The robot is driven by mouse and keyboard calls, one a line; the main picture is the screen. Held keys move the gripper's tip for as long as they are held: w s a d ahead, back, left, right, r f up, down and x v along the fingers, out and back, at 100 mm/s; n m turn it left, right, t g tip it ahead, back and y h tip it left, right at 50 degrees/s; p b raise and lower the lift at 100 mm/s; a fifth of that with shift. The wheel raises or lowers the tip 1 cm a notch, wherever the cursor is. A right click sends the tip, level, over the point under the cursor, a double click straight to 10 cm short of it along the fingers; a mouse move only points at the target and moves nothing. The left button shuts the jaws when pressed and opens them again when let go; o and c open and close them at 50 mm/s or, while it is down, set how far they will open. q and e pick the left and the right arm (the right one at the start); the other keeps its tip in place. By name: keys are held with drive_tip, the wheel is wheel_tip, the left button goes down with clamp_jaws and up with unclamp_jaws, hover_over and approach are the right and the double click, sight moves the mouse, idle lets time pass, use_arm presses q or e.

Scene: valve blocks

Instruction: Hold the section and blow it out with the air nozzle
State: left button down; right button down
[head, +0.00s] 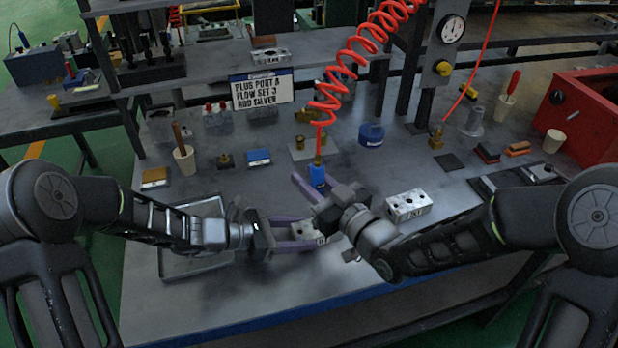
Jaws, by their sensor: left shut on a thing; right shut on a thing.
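A grey metal valve section (304,231) sits between the purple fingers of my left gripper (312,233), which is shut on it above the front middle of the bench. My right gripper (312,182) is just above and behind it, shut on the blue air nozzle (318,174). A red coiled hose (345,72) runs up from the nozzle's brass top. The nozzle's lower end is hidden by my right gripper, so I cannot tell where it points. Another valve block (408,205) with ports lies on the bench to the right.
A metal tray (168,270) lies under my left arm. A cup with a brush (184,158), a blue round container (371,135) and a sign (262,92) stand behind. A red toolbox (590,115) is at right. The bench front (300,285) is clear.

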sight(316, 158)
drive_tip(key=shift+f, duration=0.35)
idle(1.5)
drive_tip(key=shift+r, duration=0.15)
drive_tip(key=shift+r, duration=0.65)
drive_tip(key=shift+r, duration=3.05)
use_arm(q)
drive_tip(key=shift+c, duration=2.4)
unclamp_jaws()
